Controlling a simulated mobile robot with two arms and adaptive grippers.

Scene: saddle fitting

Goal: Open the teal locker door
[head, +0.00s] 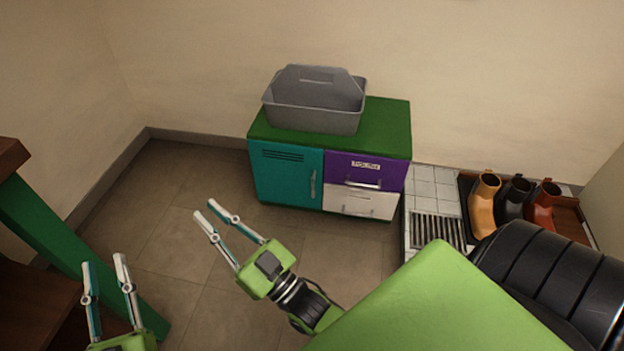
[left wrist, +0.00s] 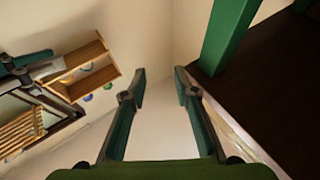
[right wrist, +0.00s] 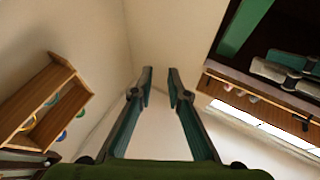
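The teal locker door (head: 288,176) is on the front left of a low cabinet with a green top. It looks shut, with vent slots near its top and a vertical silver handle (head: 313,184) on its right side. My right gripper (head: 217,208) is open and empty, in front of the cabinet and left of the door in the head view, apart from it. My left gripper (head: 103,262) is open and empty at the lower left, further from the cabinet. Both wrist views also show open fingers with nothing between them, at the left wrist (left wrist: 160,75) and the right wrist (right wrist: 160,75).
A grey caddy (head: 315,105) stands on the cabinet. Right of the door are a purple drawer (head: 350,168) and a white drawer (head: 360,203). Boots (head: 515,195) and a grate (head: 437,231) lie to the right. A green-legged table (head: 60,240) is at left. Floor before the cabinet is clear.

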